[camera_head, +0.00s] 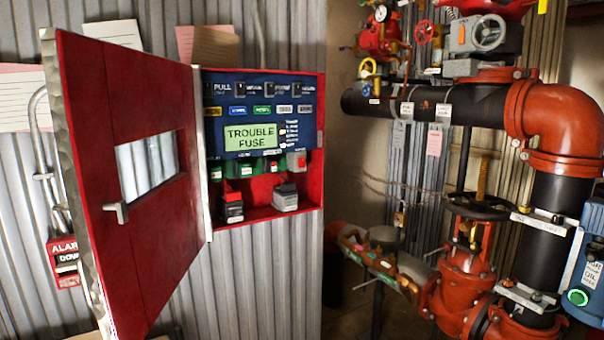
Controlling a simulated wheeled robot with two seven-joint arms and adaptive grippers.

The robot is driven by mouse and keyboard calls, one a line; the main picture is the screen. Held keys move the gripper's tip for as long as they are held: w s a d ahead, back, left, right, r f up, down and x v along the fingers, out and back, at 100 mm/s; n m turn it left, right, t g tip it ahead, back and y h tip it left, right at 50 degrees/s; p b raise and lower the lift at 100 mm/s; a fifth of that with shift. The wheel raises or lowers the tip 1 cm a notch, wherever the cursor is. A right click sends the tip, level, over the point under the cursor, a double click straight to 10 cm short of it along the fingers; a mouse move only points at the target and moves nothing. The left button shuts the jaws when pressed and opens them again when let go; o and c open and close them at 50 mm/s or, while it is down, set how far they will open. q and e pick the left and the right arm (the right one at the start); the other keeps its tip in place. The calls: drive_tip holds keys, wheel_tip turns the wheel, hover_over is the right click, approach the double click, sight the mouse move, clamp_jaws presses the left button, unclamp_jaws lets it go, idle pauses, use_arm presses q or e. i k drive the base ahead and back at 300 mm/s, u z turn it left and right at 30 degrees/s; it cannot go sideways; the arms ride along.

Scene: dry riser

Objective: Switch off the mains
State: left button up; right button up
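A red wall cabinet (315,190) hangs on the corrugated wall, its red door (150,240) swung open to the left. Inside is a blue panel (305,125) with a row of black switches, coloured labels and a green display (250,137) reading "TROUBLE FUSE". Below it are small green and grey parts. Which of these is the mains switch I cannot tell. Neither of my grippers is in view.
The open door juts out at the left, with a handle (116,211) and a window. A red alarm box (65,262) is partly behind it. Red and black pipes (560,125) with valves and a black handwheel (478,206) fill the right.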

sight(301, 160)
drive_tip(key=z, duration=0.55)
drive_tip(key=k, duration=0.65)
drive_tip(key=z, duration=0.4)
drive_tip(key=i, duration=0.75)
drive_tip(key=u, duration=0.4)
drive_tip(key=i, duration=1.55)
drive_tip(key=z, duration=0.1)
